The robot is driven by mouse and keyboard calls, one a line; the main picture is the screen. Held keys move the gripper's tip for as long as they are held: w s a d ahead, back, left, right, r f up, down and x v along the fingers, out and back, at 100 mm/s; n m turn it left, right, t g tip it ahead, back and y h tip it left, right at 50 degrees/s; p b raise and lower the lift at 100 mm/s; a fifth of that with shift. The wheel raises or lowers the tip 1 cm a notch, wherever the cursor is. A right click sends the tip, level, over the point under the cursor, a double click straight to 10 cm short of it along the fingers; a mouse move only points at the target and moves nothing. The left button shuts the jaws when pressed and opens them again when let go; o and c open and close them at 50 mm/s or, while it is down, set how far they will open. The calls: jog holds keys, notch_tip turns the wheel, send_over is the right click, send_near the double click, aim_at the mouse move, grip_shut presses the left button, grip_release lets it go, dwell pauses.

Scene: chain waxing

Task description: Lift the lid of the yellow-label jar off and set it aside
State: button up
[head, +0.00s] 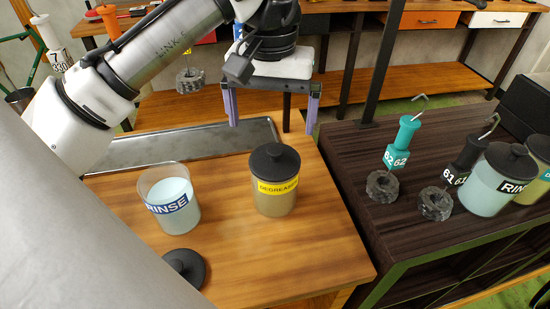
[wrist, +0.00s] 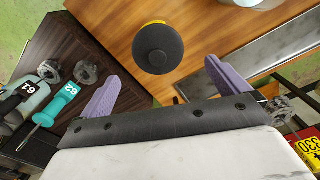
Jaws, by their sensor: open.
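The yellow-label jar (head: 274,197), marked DEGREASER, stands upright on the wooden bench. Its dark round lid (head: 274,158) with a knob is on top. In the wrist view the lid (wrist: 158,48) lies beyond the fingertips, roughly midway between them, and hides most of the jar. My gripper (head: 272,118) is open and empty, with two purple fingers pointing down. It is above and behind the jar in the head view, apart from the lid. The gripper (wrist: 160,78) also shows with its fingers spread wide in the wrist view.
An open RINSE jar (head: 169,200) stands left of the yellow-label jar, with a loose dark lid (head: 184,268) in front. A metal tray (head: 185,148) lies behind. Tools, chains and lidded jars (head: 492,190) stand on the dark table. The bench's front right is clear.

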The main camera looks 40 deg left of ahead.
aim_at(275, 149)
jog(key=shift+w+d+f+p, duration=0.15)
jog(key=shift+f+p, duration=0.1)
jog(key=shift+f, duration=1.8)
jog(key=shift+w+f+p, duration=0.15)
jog(key=shift+f+p, duration=0.05)
jog(key=shift+f, duration=1.8)
jog(key=shift+c, duration=0.4)
jog(key=c, duration=0.7)
